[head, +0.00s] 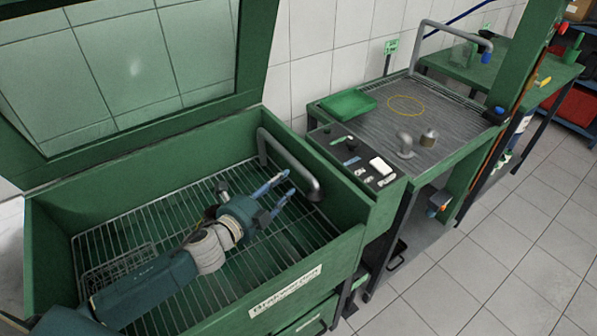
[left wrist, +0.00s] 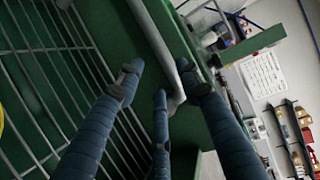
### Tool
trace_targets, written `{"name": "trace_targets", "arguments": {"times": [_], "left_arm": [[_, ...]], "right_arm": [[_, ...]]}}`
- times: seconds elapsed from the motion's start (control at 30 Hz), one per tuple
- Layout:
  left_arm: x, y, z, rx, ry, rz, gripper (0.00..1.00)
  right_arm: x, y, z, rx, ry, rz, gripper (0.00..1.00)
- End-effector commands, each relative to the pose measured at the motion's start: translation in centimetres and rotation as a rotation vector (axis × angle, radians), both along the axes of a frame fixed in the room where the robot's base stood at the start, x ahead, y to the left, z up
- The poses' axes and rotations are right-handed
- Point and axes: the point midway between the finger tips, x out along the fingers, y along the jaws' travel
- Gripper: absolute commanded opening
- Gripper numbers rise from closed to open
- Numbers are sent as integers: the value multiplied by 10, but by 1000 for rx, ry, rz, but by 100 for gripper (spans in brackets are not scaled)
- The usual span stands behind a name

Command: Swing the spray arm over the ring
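A grey bent pipe (head: 289,160), which looks like a spray arm, rises at the right wall of the green wash tank and curves down to an end near that wall. My left gripper (head: 289,181) is open and empty over the tank's wire rack, its fingers pointing at the pipe's lower part. In the left wrist view the pipe (left wrist: 153,38) runs between the spread fingers (left wrist: 160,82); contact cannot be told. A thin yellow ring (head: 406,105) lies on the drain table to the right. A yellow edge (left wrist: 2,125) shows in the left wrist view. My right gripper is out of view.
A second grey pipe with a blue tip (head: 450,29) arches over the drain table (head: 375,130). A green tray (head: 347,103), a short grey spout (head: 404,146) and a metal cylinder (head: 429,138) stand there. A switch panel (head: 352,158) sits between tank and table. The raised lid (head: 130,70) stands behind.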

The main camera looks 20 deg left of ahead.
Motion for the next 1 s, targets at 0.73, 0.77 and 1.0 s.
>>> {"name": "trace_targets", "arguments": {"times": [0.73,0.77,1.0], "left_arm": [[89,-25,-16,1,0,-1,36],[89,-25,-16,1,0,-1,36],[89,-24,-16,1,0,-1,20]], "right_arm": [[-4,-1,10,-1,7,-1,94],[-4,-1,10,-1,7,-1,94],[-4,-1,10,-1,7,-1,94]]}}
